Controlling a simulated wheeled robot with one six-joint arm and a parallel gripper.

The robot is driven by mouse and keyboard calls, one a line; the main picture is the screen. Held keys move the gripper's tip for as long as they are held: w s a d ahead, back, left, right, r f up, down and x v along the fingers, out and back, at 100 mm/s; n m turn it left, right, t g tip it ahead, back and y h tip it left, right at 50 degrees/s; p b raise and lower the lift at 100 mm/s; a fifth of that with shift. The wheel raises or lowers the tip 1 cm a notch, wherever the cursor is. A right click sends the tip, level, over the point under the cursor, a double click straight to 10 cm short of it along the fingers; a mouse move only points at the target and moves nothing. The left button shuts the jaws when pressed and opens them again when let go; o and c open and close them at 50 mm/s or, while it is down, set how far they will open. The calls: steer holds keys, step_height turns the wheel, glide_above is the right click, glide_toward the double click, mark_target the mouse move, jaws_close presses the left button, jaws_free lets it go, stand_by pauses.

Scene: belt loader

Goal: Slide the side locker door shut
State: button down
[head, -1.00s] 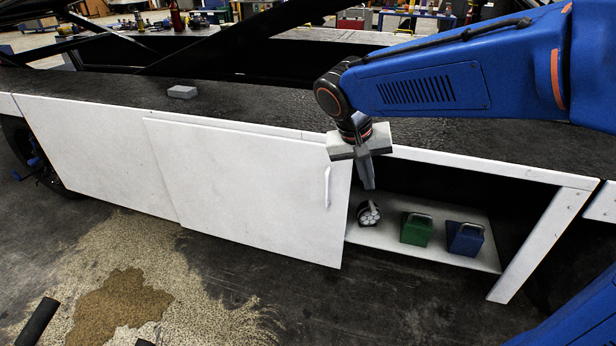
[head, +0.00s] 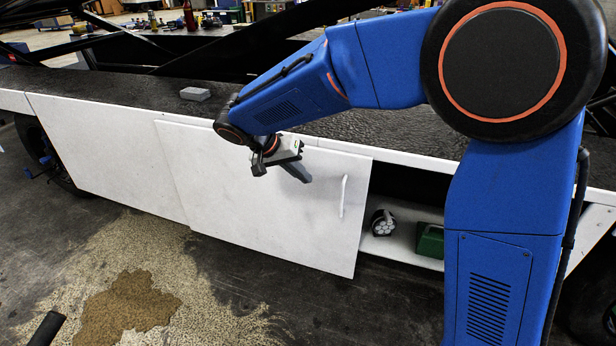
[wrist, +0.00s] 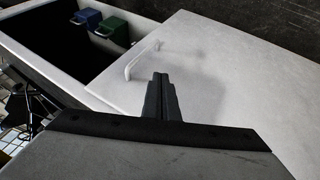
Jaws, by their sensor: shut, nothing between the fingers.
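The white sliding locker door (head: 250,200) covers the middle of the side locker, and the opening to its right shows dark. It also shows in the wrist view (wrist: 230,80). Its handle (head: 343,196) is a white upright bar near the door's right edge, seen in the wrist view (wrist: 142,58) too. My gripper (head: 303,177) is in front of the upper part of the door, left of the handle. Its fingers are shut with nothing between them. In the wrist view the fingertips (wrist: 160,77) are apart from the handle; whether they touch the door is unclear.
Inside the open part are a round lamp-like object (head: 383,223) and a green box (head: 430,240); a blue box (wrist: 88,20) shows in the wrist view. A grey block (head: 195,94) lies on the dark top. A brown stain (head: 130,305) marks the floor.

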glide_toward(331, 189)
step_height(331, 189, down, 4)
steer(key=s, duration=0.2)
steer(key=shift+s+d+r, duration=0.1)
steer(key=shift+s+d, duration=0.05)
steer(key=shift+d, duration=1)
steer(key=shift+s+d, duration=0.1)
steer(key=shift+d, duration=1.05)
